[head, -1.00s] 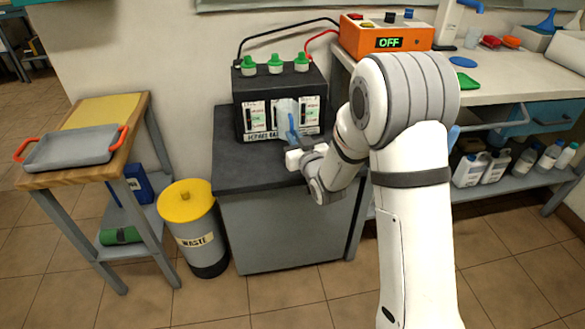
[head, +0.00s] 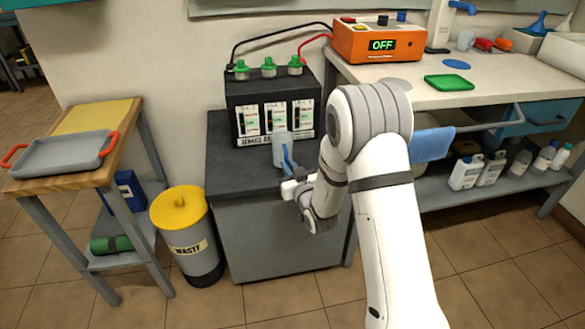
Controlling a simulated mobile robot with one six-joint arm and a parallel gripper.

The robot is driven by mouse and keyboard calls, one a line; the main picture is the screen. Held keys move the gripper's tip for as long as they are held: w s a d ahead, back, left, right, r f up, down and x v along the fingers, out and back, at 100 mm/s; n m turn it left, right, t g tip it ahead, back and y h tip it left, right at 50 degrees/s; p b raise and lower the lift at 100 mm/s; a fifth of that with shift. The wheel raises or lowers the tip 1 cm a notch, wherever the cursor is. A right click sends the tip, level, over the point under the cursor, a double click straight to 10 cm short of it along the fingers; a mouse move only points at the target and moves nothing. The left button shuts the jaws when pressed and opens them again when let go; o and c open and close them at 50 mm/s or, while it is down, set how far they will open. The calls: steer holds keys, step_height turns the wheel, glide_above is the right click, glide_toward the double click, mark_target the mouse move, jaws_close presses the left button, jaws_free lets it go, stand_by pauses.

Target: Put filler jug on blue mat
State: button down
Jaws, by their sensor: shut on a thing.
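The filler jug (head: 281,147) is pale and translucent with a blue handle. It is upright in front of the battery, over the dark cabinet top. My gripper (head: 288,172) is shut on the jug at its blue handle; the fingertips are small and partly hidden here. I cannot tell whether the jug's base touches the cabinet top. The blue mat (head: 456,64) is a small flat oval on the pale bench at the right, well away from the jug. Nothing stands on it.
A green mat (head: 449,82) and a grey disc (head: 396,83) lie near the blue mat. The orange charger (head: 382,42) stands behind at left, reading OFF. The black battery (head: 275,103) has green caps and cables. A blue cloth (head: 432,143) hangs at the bench front.

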steer(key=c, duration=1.5)
jaws_free()
steer(key=shift+r+p, duration=0.2)
steer(key=shift+p, duration=0.15)
steer(key=s+d+r+m+g+h, duration=0.2)
steer(key=s+d+g+h, duration=0.2)
steer(key=s+d, duration=0.5)
steer(key=s+d+r+m+g+h, duration=0.2)
steer(key=s+d+g, duration=0.4)
steer(key=s+d, duration=0.4)
steer(key=s+r+h, duration=0.1)
steer(key=s+h, duration=0.1)
steer(key=s, duration=0.1)
steer(key=shift+r, duration=0.3)
steer(key=shift+o, duration=0.5)
steer(key=s+d+r+g, duration=0.1)
steer(key=s+r+g, duration=0.1)
steer(key=s, duration=0.4)
steer(key=s+d+r+m+g, duration=0.1)
steer(key=s+r+g, duration=0.1)
steer(key=s, duration=0.5)
steer(key=shift+g, duration=0.4)
